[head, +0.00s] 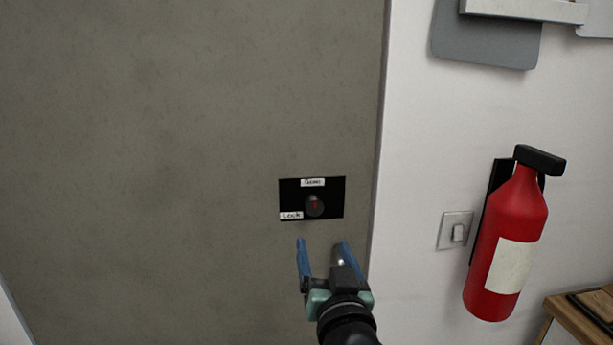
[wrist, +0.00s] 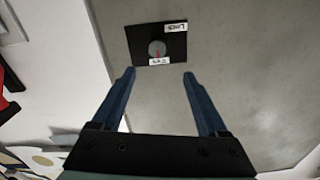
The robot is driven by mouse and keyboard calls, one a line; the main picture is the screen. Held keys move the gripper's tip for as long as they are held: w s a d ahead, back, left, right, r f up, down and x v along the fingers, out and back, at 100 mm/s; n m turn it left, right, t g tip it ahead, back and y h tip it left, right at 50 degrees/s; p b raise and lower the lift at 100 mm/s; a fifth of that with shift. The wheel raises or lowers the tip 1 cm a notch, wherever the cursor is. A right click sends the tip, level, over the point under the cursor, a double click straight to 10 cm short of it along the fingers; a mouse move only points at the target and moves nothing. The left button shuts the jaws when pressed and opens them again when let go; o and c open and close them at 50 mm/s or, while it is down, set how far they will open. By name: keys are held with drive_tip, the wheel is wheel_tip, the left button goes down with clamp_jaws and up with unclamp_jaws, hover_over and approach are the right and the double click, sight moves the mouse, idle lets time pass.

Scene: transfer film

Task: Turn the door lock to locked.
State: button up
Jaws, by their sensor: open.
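The door lock is a round grey knob (head: 315,205) with a red mark, on a black plate (head: 334,188) on the grey door (head: 160,150). A white label reading "Open" (head: 312,182) is above the knob, and one reading "Lock" (head: 291,215) is at its lower left. The red mark looks upright, toward "Open". My gripper (head: 322,243) has blue fingers, open and empty, just below the plate. In the wrist view the scene is upside down; the knob (wrist: 157,48) lies beyond the fingertips (wrist: 159,72), between them and untouched.
A red fire extinguisher (head: 507,240) hangs on the white wall to the right, beside a light switch (head: 455,231). A wooden table corner (head: 580,315) is at the lower right. The door face around the plate is clear.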

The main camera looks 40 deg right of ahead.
sight(315, 209)
drive_tip(key=p+x, duration=0.3)
drive_tip(key=x, duration=1)
drive_tip(key=shift+d, duration=0.25)
clamp_jaws()
